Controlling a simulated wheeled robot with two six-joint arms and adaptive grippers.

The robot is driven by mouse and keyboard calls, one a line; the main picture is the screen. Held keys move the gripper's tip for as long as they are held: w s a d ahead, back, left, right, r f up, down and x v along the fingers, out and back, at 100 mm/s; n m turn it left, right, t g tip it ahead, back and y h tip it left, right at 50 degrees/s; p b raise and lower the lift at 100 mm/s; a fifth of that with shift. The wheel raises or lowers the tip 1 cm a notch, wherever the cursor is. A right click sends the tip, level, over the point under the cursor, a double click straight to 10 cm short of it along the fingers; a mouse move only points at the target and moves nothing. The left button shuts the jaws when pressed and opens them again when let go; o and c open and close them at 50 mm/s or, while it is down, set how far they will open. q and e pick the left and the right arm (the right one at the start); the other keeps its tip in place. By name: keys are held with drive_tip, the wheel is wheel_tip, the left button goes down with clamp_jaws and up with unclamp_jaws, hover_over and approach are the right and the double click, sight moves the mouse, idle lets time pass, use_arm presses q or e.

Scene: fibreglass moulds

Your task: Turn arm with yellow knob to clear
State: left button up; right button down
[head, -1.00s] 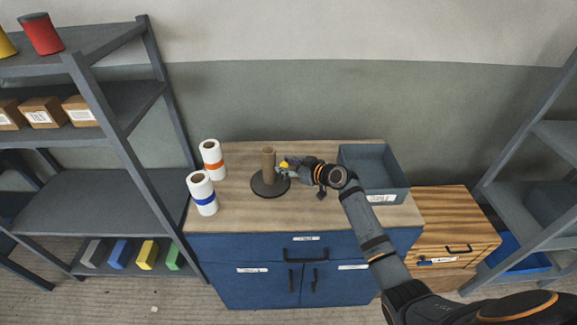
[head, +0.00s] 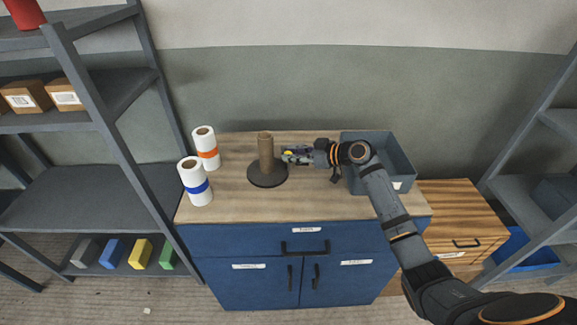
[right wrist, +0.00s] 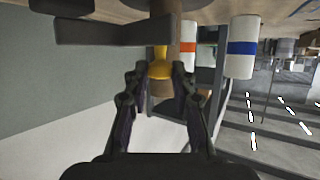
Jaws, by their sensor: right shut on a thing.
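A stand with a round dark base (head: 267,176) and an upright brown post (head: 265,150) is on the wooden top of the blue cabinet. The yellow knob (head: 288,153) is just right of the post. My right gripper (head: 287,155) reaches in from the right and is shut on the knob. In the right wrist view, the two fingers (right wrist: 159,75) are on either side of the yellow knob (right wrist: 160,65), and a dark bar (right wrist: 110,32) crosses at upper left. The arm under the knob is mostly hidden in the head view. My left gripper is not in view.
Two white rolls, one with an orange band (head: 205,150) and one with a blue band (head: 195,182), stand left of the stand. A grey bin (head: 402,170) sits behind my right forearm. The front middle of the cabinet top (head: 290,205) is clear.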

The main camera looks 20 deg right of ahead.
use_arm(q)
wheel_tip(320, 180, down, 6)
drive_tip(key=b, duration=0.4)
use_arm(e)
drive_tip(key=shift+s+d+n+g+y, duration=0.3)
drive_tip(key=shift+d+n+g+y, duration=0.15)
drive_tip(key=shift+n+g, duration=0.1)
drive_tip(key=shift+s+d+n+g+y, duration=0.25)
drive_tip(key=shift+d+n+g+y, duration=0.2)
drive_tip(key=shift+n, duration=0.1)
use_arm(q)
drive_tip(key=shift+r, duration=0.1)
use_arm(e)
drive_tip(key=c, duration=1.1)
unclamp_jaws()
drive_tip(key=shift+c, duration=0.2)
wheel_tip(320, 180, up, 10)
